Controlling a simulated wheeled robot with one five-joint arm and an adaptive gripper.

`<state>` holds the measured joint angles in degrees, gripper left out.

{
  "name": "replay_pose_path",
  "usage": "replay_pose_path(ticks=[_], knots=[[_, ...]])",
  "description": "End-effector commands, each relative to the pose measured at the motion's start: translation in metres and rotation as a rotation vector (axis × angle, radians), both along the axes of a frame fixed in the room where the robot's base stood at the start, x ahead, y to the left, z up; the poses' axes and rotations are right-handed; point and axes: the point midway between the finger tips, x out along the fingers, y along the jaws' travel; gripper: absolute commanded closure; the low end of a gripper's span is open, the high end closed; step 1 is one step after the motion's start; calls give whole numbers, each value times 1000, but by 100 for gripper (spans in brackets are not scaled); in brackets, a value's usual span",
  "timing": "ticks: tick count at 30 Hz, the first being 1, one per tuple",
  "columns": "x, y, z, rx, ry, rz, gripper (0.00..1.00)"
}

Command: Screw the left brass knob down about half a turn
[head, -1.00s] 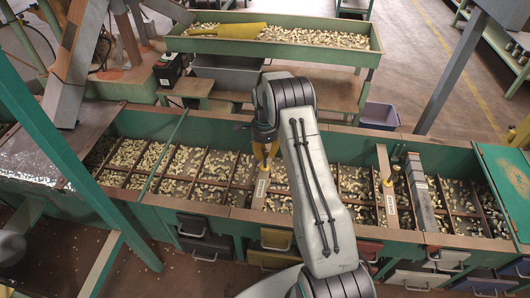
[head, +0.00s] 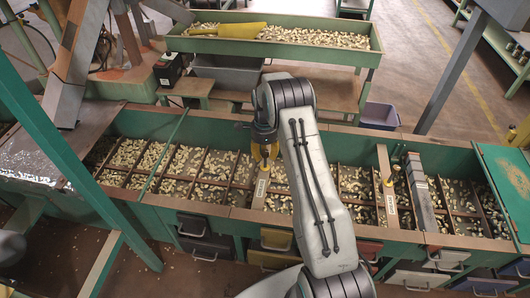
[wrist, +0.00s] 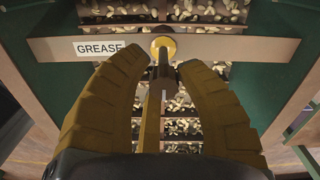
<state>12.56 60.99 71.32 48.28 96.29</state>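The left brass knob (wrist: 163,42) shows in the wrist view as a round yellow disc on a wooden crossbar (wrist: 240,48), to the right of a GREASE label. My gripper (wrist: 164,60) has its two ribbed, yellow-brown fingers spread, with a gap on both sides of the knob's line. The fingertips are just short of the bar, and I see no contact with the knob. A dark, narrow piece stands between the fingers in front of the knob. In the head view my gripper (head: 265,150) points down over the left labelled bar (head: 261,190); it largely hides the knob there.
A second labelled bar (head: 390,205) with a brass knob (head: 388,183) stands to the right, beside a grey block (head: 421,195). Nut-filled compartments (head: 205,165) surround the bars inside a green-walled hopper. A green post (head: 60,145) crosses the left side.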

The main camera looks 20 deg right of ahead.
Motion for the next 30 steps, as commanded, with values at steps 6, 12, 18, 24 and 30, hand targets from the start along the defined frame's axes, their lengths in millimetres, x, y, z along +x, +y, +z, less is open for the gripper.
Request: replay_pose_path(ticks=[6, 12, 18, 24, 30], knots=[[2, -1, 2, -1, -7, -1, 49], [2, -1, 3, -2, -9, -1, 49], [3, -2, 13, -3, -11, -1, 49], [4, -2, 43, -3, -14, -1, 49], [3, -1, 77, -3, -12, -1, 49]])
